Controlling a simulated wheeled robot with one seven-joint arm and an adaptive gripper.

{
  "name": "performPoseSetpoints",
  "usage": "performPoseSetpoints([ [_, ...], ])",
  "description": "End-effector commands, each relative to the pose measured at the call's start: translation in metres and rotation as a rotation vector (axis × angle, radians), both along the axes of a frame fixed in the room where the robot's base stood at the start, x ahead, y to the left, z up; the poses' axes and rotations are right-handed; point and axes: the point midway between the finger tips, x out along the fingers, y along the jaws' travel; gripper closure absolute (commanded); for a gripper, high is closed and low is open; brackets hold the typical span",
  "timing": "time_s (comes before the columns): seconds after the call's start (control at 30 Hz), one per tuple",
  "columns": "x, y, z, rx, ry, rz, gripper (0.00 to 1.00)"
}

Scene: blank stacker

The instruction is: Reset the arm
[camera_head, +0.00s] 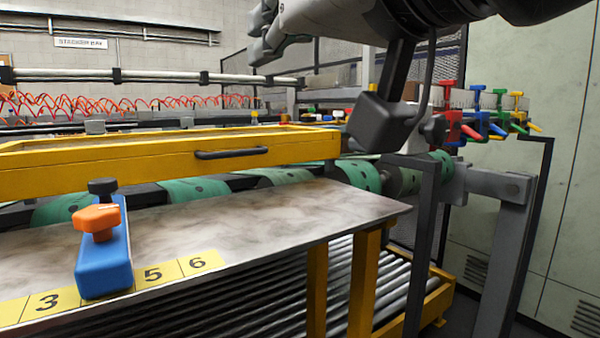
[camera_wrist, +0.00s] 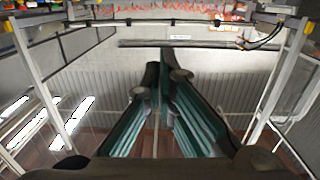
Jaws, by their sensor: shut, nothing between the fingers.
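My gripper (camera_head: 268,40) is at the top of the head view, held high above the machine and partly cut off by the picture's top edge. My pale and black arm links reach in from the upper right. In the wrist view, the gripper's (camera_wrist: 167,62) teal and dark fingers come together in the middle. It is shut, with nothing seen between the fingers and no object touching it.
A blue stop block (camera_head: 104,262) with an orange knob sits on the metal table (camera_head: 270,220), between numbers 3 and 5. A yellow frame (camera_head: 180,160) with a black handle lies behind. Coloured clamps (camera_head: 485,122) stand at right; red coiled hoses (camera_head: 120,103) run behind.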

Motion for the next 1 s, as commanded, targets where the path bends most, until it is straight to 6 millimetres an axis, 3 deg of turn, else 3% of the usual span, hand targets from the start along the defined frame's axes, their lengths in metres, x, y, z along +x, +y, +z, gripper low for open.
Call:
performPoseSetpoints([
  [0.27, 0.014, -0.021, -0.067, -0.078, 0.148, -0.054, 1.00],
  [0.37, 0.019, -0.034, -0.101, -0.114, 0.227, -0.082, 1.00],
  [0.47, 0.020, -0.051, -0.144, -0.160, 0.334, -0.121, 1.00],
  [0.57, 0.017, -0.076, -0.200, -0.212, 0.476, -0.171, 1.00],
  [0.7, -0.004, -0.118, -0.287, -0.285, 0.722, -0.256, 1.00],
  [0.8, -0.028, -0.145, -0.338, -0.323, 0.894, -0.313, 1.00],
  [1.0, -0.077, -0.180, -0.404, -0.368, 1.159, -0.392, 1.00],
])
